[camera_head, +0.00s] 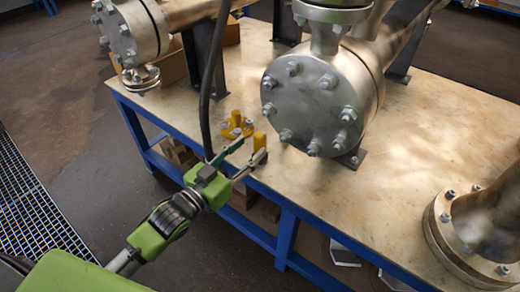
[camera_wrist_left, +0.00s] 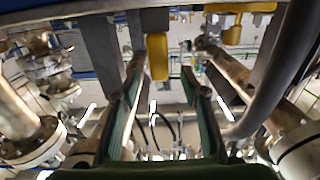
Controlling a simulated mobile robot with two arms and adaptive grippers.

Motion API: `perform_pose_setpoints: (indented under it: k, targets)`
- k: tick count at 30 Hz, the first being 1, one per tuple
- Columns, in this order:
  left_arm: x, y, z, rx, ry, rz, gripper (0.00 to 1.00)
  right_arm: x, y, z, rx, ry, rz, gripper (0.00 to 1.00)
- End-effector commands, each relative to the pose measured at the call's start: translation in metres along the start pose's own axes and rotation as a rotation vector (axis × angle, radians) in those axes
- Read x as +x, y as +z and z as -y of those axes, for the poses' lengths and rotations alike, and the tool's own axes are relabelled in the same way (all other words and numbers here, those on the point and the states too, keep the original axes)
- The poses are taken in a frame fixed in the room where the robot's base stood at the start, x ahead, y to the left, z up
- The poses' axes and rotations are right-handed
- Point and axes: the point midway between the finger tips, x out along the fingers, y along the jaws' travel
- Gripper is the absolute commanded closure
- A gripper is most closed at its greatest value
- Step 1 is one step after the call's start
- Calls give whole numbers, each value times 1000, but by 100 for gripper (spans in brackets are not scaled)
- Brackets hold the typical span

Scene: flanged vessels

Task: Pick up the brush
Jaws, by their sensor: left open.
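My left gripper (camera_head: 248,150) is open at the front edge of the table, its two green-lined fingers spread and nothing between them in contact. A small upright yellow piece (camera_head: 260,140), possibly the brush's handle, stands by the fingertip on the right. In the left wrist view the yellow piece (camera_wrist_left: 158,57) shows between the open fingers (camera_wrist_left: 160,95), nearer the one on the left. A second yellow object (camera_head: 237,126) with a round base lies just behind; it also shows in the left wrist view (camera_wrist_left: 234,32). I cannot tell for certain which is the brush; no bristles are visible. My right gripper is not in view.
A large flanged steel vessel (camera_head: 315,98) stands close behind on the table (camera_head: 400,170). A dark hose (camera_head: 208,90) hangs beside the left gripper. Another vessel (camera_head: 130,35) is at the back left, and a flanged pipe (camera_head: 480,225) at the right. The table's middle right is clear.

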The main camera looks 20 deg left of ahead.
Motion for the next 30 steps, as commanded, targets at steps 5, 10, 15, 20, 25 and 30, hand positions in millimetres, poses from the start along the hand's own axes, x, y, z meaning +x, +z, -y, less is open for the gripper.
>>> perform_pose_setpoints:
  k: [5, 10, 15, 20, 25, 30]
  targets:
    - [9, 2, 0, 0, -1, 1, 60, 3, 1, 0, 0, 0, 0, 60]
    - [32, 6, -1, 0, -1, -3, 60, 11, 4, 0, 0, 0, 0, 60]
    - [51, 6, -1, 1, 0, -1, 60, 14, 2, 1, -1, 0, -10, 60]
    - [56, 6, -2, 0, 0, 2, 60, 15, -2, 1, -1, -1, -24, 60]
    - [56, 6, -2, 0, 0, 2, 62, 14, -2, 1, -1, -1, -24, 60]
    - [56, 6, -2, 0, 0, 2, 100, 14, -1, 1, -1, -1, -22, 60]
